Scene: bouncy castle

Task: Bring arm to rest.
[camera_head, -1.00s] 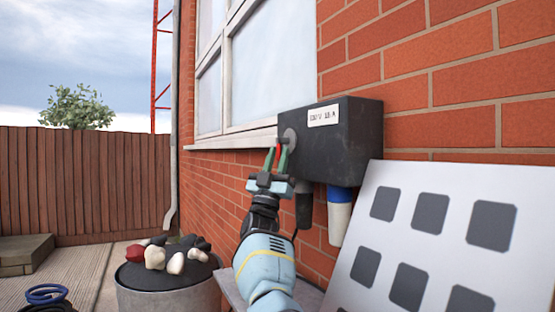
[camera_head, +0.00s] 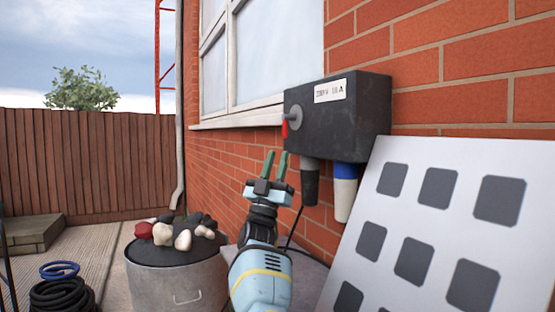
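My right arm comes up from the bottom middle. Its gripper (camera_head: 275,163) has two green fingers pointing up, with a narrow gap between them and nothing in it. It is apart from the black electrical box (camera_head: 350,122) on the brick wall, below and left of it. The box has a grey round knob (camera_head: 295,119) with a red part (camera_head: 285,130) on its left side. A black plug (camera_head: 310,184) and a blue and white plug (camera_head: 345,190) hang under the box. My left gripper is not in view.
A white panel with dark squares (camera_head: 408,225) leans at the right. A metal drum (camera_head: 178,287) with several stones on its dark lid (camera_head: 164,253) stands left of my arm. Coiled black hose (camera_head: 63,296) and a blue ring (camera_head: 60,270) lie at the lower left. Open paving lies towards the wooden fence (camera_head: 85,165).

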